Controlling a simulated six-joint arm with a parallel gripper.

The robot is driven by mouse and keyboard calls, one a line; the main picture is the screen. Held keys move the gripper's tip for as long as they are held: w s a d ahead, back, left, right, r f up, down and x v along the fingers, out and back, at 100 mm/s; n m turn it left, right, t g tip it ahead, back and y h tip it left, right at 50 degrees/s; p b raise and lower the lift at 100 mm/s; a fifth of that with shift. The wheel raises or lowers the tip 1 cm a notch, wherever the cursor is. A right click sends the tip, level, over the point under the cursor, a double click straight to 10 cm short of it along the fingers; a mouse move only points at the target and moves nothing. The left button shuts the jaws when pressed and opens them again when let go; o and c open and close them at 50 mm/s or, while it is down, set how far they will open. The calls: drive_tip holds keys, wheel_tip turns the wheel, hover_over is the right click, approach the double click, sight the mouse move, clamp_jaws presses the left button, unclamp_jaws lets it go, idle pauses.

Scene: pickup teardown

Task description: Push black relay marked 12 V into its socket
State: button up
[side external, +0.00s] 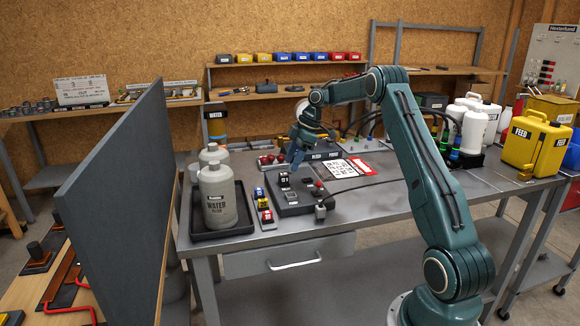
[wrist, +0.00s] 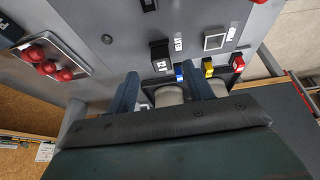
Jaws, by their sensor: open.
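The black relay (wrist: 159,48) is a small dark block with a white marking on its face, too small to read surely. It stands beside a "RELAY" label in the wrist view, near the tips of my gripper (wrist: 160,70). In the side view the relay (side external: 284,178) appears on the dark panel (side external: 291,208). My gripper (side external: 296,152) is above the panel's far side there, its blue fingers pointing down, open and apart from the relay. The socket is not clearly visible; I cannot tell how deep the relay sits.
Blue (wrist: 179,74), yellow (wrist: 207,67) and red (wrist: 238,62) blocks stand in a row beside the panel. A grey water jug (side external: 218,195) stands in a black tray left of it. Red knobs (wrist: 42,60) sit on another plate. A white sheet (side external: 340,169) lies to the right.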

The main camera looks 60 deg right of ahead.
drive_tip(key=v, duration=0.8)
drive_tip(key=shift+w+r, duration=0.2)
drive_tip(key=shift+w, duration=0.05)
drive_tip(key=shift+c, duration=0.2)
drive_tip(key=c, duration=0.7)
drive_tip(key=shift+w+m, duration=0.15)
drive_tip(key=shift+m, duration=0.15)
clamp_jaws()
drive_tip(key=m+g+h, duration=0.3)
drive_tip(key=m, duration=3.2)
approach(284, 174)
drive_tip(key=shift+w, duration=0.25)
